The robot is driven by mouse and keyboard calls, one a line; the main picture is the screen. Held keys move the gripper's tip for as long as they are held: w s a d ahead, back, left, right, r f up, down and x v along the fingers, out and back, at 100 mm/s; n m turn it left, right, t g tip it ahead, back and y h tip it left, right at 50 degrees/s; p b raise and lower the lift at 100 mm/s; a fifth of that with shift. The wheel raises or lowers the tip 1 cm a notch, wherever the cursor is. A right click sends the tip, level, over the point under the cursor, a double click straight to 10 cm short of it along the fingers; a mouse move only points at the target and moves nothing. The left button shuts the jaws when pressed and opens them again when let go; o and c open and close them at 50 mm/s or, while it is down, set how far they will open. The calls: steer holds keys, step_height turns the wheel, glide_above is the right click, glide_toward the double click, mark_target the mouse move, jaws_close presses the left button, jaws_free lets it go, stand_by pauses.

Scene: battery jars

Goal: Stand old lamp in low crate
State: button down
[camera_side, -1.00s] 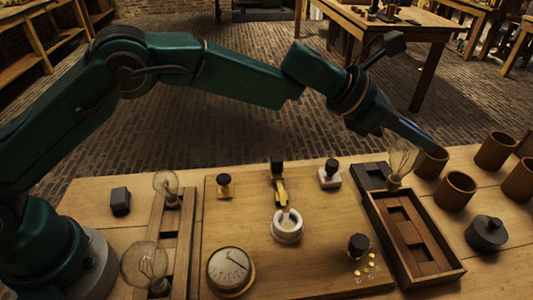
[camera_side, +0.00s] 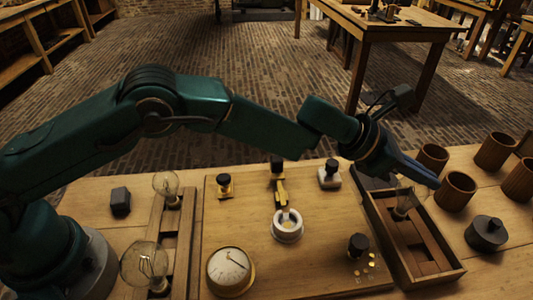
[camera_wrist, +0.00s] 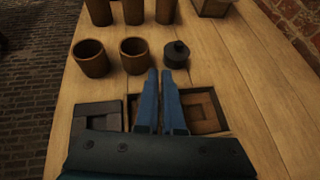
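The old lamp (camera_side: 406,201), a clear glass bulb with a dark base, hangs roughly upright under my gripper (camera_side: 428,176). The fingers appear shut on its upper part. The lamp is over the back part of the low crate (camera_side: 456,272), a long dark wooden tray with brown wooden pieces inside. I cannot tell whether the base touches the crate floor. In the wrist view the blue fingers of my gripper (camera_wrist: 160,74) run close together over the crate (camera_wrist: 224,118), with a narrow gap. The lamp does not show clearly there.
Two other bulbs (camera_side: 146,262) stand in a wooden rack at left. A board with a round gauge (camera_side: 230,270) and a white socket (camera_side: 287,226) lies left of the crate. Wooden cups (camera_side: 455,191) and a dark lidded pot (camera_side: 486,234) stand to its right.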

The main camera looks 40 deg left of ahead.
steer(key=shift+f, duration=0.1)
steer(key=c, duration=1)
jaws_free()
steer(key=shift+c, duration=0.2)
